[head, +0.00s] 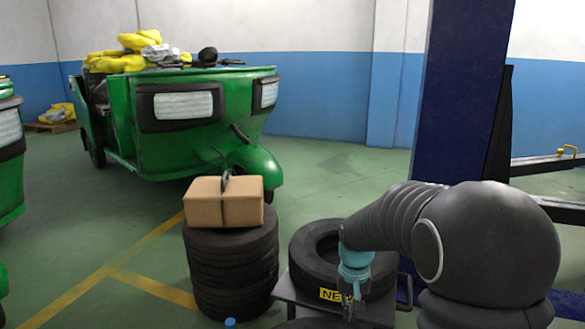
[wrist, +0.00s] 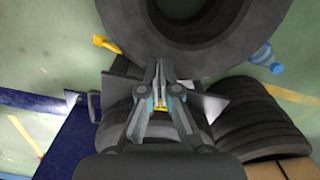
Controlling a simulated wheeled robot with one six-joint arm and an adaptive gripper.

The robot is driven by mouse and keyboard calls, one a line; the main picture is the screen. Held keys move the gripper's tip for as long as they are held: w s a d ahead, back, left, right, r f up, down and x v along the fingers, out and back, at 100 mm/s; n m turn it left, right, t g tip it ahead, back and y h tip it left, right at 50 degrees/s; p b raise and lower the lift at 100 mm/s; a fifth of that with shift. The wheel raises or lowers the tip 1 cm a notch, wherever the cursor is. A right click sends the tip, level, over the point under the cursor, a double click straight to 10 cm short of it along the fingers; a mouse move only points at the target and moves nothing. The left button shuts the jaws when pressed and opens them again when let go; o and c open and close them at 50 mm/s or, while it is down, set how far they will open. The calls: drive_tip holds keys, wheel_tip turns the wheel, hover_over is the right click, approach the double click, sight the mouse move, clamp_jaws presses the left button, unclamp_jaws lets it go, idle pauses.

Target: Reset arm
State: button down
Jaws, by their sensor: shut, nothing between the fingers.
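My arm (head: 400,218) reaches in from the right in the head view. My gripper (head: 352,303) hangs downward at its end, in front of a tyre (head: 318,250) with a yellow "NEW" label that rests on a grey stand. In the wrist view my gripper (wrist: 160,68) is shut and holds nothing. A large tyre (wrist: 260,25) fills the top of that view, past the fingertips. Part of the tyre and stand in the head view is hidden behind my arm.
A cardboard box (head: 222,205) sits on a tyre stack (head: 230,265) left of the stand. A blue bottle (wrist: 262,57) is nearby. A green rickshaw (head: 170,120) stands behind. A dark blue post (head: 455,90) rises behind my arm.

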drive_tip(key=s+r+t, duration=0.2)
drive_tip(key=s+r, duration=0.2)
drive_tip(key=s, duration=0.4)
drive_tip(key=s+d+r+t, duration=0.1)
drive_tip(key=s+r+t, duration=0.1)
drive_tip(key=s+r, duration=0.3)
drive_tip(key=s+d+r+t, duration=0.1)
drive_tip(key=s+r, duration=0.4)
drive_tip(key=s, duration=0.6)
drive_tip(key=shift+r+n+t, duration=0.25)
drive_tip(key=shift+n+t, duration=0.05)
drive_tip(key=shift+t, duration=0.1)
